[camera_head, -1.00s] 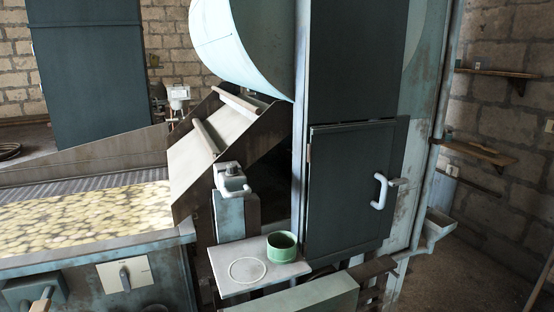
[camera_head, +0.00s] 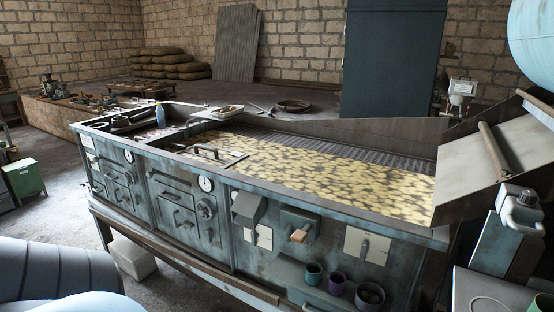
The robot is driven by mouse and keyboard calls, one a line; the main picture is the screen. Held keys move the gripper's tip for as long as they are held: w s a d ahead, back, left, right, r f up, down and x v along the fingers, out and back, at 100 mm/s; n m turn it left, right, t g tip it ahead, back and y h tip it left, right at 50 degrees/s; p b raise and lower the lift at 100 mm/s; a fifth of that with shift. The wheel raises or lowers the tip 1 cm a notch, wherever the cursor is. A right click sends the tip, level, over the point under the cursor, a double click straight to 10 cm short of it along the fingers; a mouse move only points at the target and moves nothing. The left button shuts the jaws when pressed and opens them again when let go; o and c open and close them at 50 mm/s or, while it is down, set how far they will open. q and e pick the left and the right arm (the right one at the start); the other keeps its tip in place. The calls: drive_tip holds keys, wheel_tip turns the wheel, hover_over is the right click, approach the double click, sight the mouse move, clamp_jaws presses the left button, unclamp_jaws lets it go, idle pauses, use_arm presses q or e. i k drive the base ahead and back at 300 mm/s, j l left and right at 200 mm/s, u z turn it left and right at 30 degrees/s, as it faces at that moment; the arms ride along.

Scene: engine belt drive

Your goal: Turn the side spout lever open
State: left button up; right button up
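A long blue-grey machine (camera_head: 190,215) holds a bed of yellow round slices. On its front, a box with a wooden-ended handle (camera_head: 300,235) sticks out above the cups. To its right a grey lever hangs down on a pale plate (camera_head: 366,245). To its left a grey hooded spout (camera_head: 248,207) sits above another pale plate with a small lever (camera_head: 258,237). I cannot tell for sure which of these is the side spout lever. Neither gripper is in view; a rounded grey part, likely my arm, fills the lower left corner.
Several cups (camera_head: 335,282) stand on a low shelf under the handles. A sloped chute (camera_head: 480,165) and a clamp-like fitting (camera_head: 521,210) stand at the right. Open floor lies at the left.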

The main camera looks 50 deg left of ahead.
sight(254, 234)
drive_tip(key=u, duration=1.7)
